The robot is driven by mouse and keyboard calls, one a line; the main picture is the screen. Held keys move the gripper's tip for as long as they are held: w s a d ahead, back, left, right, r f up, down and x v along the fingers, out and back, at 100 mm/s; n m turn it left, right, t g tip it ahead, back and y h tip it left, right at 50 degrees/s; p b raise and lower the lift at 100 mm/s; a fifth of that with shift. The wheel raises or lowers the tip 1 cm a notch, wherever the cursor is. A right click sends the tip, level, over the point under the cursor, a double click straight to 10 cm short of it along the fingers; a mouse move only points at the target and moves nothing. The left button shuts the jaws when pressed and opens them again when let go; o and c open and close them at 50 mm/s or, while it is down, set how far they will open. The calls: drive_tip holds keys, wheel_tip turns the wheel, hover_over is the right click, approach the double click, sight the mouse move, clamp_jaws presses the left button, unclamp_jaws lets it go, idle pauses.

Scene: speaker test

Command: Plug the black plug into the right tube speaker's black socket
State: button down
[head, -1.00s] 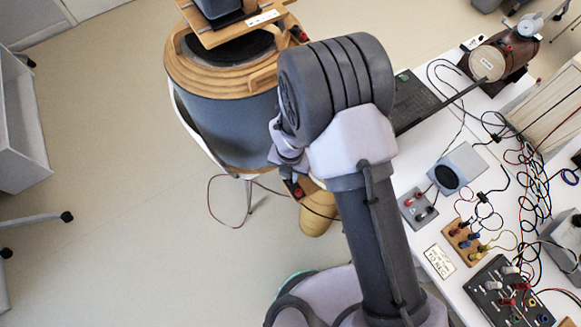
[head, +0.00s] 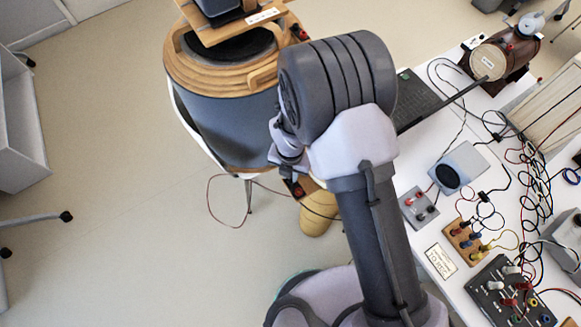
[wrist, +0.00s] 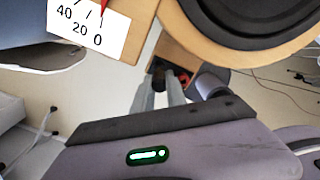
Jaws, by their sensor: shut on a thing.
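In the wrist view my gripper (wrist: 160,92) has its two pale fingers close together on a small dark piece, the black plug (wrist: 158,76). The plug is at a small wooden terminal block (wrist: 173,52), with a red part (wrist: 183,76) just right of it. I cannot tell whether the plug is in a socket or only in front of it; the black socket is hidden. In the head view the block with a red part (head: 298,189) shows beside a tan tube-shaped body (head: 317,221), which may be the tube speaker. My arm hides the fingers there.
A large wood-rimmed drum speaker (head: 225,120) stands close above the gripper. A white scale card (wrist: 88,28) is near in the wrist view. A loose thin cable loop (head: 212,205) hangs left. The white table (head: 410,170) at right is crowded with wires.

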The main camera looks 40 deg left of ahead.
drive_tip(key=shift+f+b, duration=0.7)
drive_tip(key=shift+f, duration=0.25)
idle(0.3)
drive_tip(key=c, duration=1.3)
unclamp_jaws()
drive_tip(key=shift+r, duration=0.2)
drive_tip(key=shift+r+p, duration=2.6)
drive_tip(key=shift+r, duration=1.1)
drive_tip(key=shift+s+f, duration=0.1)
